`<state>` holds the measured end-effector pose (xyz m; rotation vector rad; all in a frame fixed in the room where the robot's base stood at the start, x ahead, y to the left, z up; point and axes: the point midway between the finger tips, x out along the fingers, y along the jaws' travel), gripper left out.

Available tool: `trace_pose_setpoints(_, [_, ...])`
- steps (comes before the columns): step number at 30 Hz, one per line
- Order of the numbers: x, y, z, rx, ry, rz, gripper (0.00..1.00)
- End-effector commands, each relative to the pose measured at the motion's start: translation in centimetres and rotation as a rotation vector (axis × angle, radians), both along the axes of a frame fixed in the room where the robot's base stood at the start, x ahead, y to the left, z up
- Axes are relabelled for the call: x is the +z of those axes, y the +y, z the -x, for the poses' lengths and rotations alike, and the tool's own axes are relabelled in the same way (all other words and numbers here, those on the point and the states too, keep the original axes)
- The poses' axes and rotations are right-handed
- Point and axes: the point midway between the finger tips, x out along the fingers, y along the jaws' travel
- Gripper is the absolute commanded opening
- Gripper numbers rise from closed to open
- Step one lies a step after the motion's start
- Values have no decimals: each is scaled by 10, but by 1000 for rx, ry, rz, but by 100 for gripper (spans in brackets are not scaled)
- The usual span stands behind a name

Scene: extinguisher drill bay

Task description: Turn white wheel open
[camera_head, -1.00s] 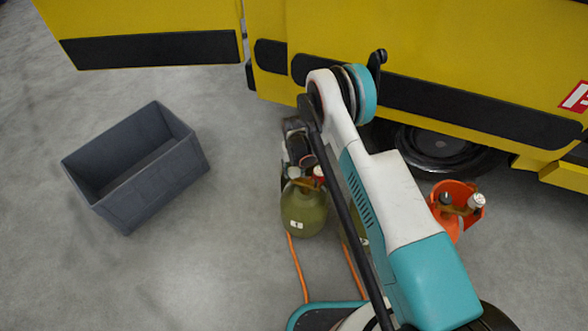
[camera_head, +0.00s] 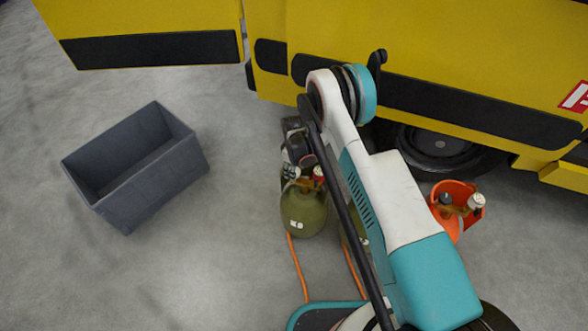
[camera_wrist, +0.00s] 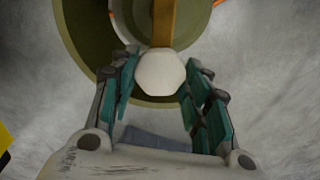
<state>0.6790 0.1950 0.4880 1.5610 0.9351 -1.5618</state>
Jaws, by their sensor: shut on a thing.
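The white wheel (camera_wrist: 160,73) sits on a brown-orange valve stem at the top of the olive-green cylinder (camera_head: 303,212). In the wrist view it is between the fingertips of my gripper (camera_wrist: 161,77), which is shut on it. The cylinder (camera_wrist: 85,45) also fills the upper part of that view. In the head view my gripper (camera_head: 292,171) reaches down over the cylinder's top and hides most of the white wheel. A red wheel (camera_head: 318,173) shows just to the right of it.
A grey open crate (camera_head: 135,165) stands on the floor at left. A yellow vehicle (camera_head: 450,50) stands behind. An orange-red cylinder (camera_head: 447,222) with a white-topped valve is at right. Orange hoses (camera_head: 298,268) run along the floor.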

Motion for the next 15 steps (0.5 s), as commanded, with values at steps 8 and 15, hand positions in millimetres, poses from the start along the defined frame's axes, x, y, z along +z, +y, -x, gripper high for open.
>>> trace_pose_setpoints(8, [0,0,0,250,-1,-1,19])
trace_pose_setpoints(15, [0,0,0,424,-1,-1,19])
